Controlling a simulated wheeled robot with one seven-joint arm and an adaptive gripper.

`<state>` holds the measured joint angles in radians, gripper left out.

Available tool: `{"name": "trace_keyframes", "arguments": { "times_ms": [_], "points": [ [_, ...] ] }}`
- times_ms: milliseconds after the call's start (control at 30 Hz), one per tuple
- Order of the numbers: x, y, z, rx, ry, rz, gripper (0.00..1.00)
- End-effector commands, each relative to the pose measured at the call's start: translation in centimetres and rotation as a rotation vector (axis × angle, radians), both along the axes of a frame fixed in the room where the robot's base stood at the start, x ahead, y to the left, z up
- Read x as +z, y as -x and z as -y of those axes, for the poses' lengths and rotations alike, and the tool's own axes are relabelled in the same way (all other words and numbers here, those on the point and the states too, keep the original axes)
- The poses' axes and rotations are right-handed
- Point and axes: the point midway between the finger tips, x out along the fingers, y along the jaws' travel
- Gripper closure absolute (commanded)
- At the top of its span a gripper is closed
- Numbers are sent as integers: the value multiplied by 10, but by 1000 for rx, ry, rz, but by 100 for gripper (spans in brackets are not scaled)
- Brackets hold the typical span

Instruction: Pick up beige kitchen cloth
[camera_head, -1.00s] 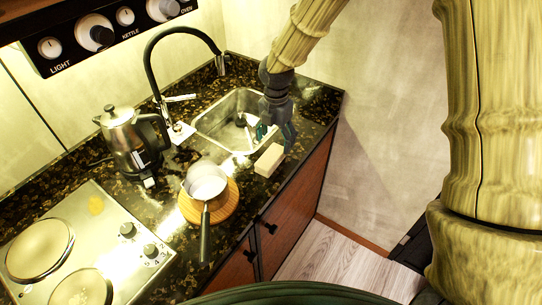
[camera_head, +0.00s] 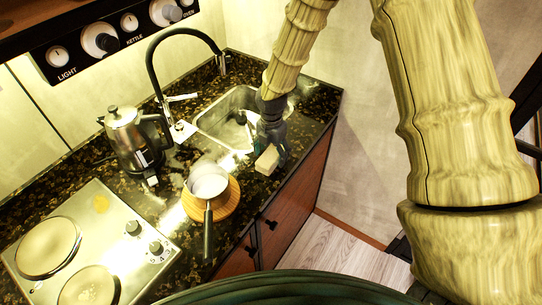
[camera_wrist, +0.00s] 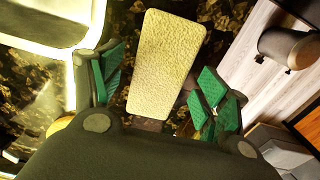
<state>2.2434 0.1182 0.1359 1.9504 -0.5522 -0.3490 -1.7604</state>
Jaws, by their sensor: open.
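The beige kitchen cloth (camera_head: 266,161) is a small block-like piece on the dark speckled counter, beside the front edge of the sink. In the wrist view the cloth (camera_wrist: 165,62) appears as a pale textured rectangle. My gripper (camera_head: 272,150) is right at the cloth in the head view and partly covers it. In the wrist view my gripper (camera_wrist: 158,90) has its green finger pads apart, one on each side of the cloth's near end. There is a visible gap on both sides. I cannot tell the height of the fingers above the counter.
The sink (camera_head: 218,122) with a black faucet (camera_head: 152,62) lies behind the cloth. A white saucepan (camera_head: 207,182) stands on a round wooden board (camera_head: 229,201) to the left. A steel kettle (camera_head: 129,137) and a hob (camera_head: 85,250) are further left. The counter's front edge is close.

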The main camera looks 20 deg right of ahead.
Motion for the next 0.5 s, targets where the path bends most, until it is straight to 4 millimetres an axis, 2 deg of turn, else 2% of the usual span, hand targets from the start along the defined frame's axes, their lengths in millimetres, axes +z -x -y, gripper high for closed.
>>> {"name": "trace_keyframes", "arguments": {
  "times_ms": [367, 500],
  "points": [
    [-6, 0, 0, 1, 0, 1, 25],
    [-6, 0, 0, 1, 0, 1, 49]
  ]
}}
